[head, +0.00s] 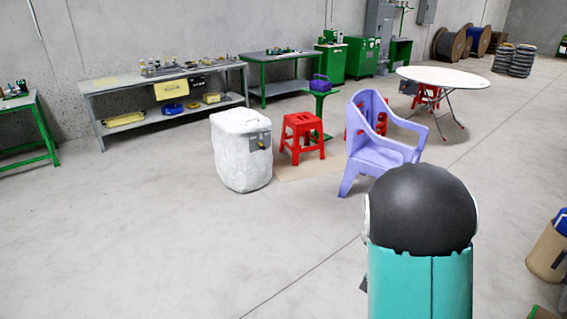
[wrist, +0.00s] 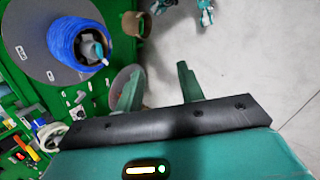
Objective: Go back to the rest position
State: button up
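My gripper (wrist: 160,88) shows in the wrist view with its two green fingers spread apart. I see only pale floor and part of a bin between them, so it looks empty. A blue cable coil (wrist: 63,42) lies at the upper left of the wrist view, on a round grey disc (wrist: 30,58). The coil is apart from my fingers, to their left. In the head view a teal and black part of my arm fills the lower right, and my gripper and the coil do not show there.
The head view shows open concrete floor (head: 150,240). A white covered box (head: 241,160), a red stool (head: 302,138) and a purple chair (head: 378,140) stand ahead. A grey workbench (head: 110,105) lines the wall.

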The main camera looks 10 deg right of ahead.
jog(key=s+a+r+n+t+y, duration=0.1)
jog(key=s+a+r+n+t, duration=0.1)
jog(key=a+r, duration=0.4)
jog(key=s+a+r+n+t, duration=0.3)
jog(key=a+r+t, duration=0.2)
jog(key=r, duration=0.4)
jog(key=s+a+r+n+t+y, duration=0.1)
jog(key=s+a+r+n+t, duration=0.2)
jog(key=a+r, duration=0.4)
jog(key=shift+s+a+r+t+y, duration=0.15)
jog(key=shift+s+r+t+y, duration=0.15)
jog(key=shift+r+t, duration=0.2)
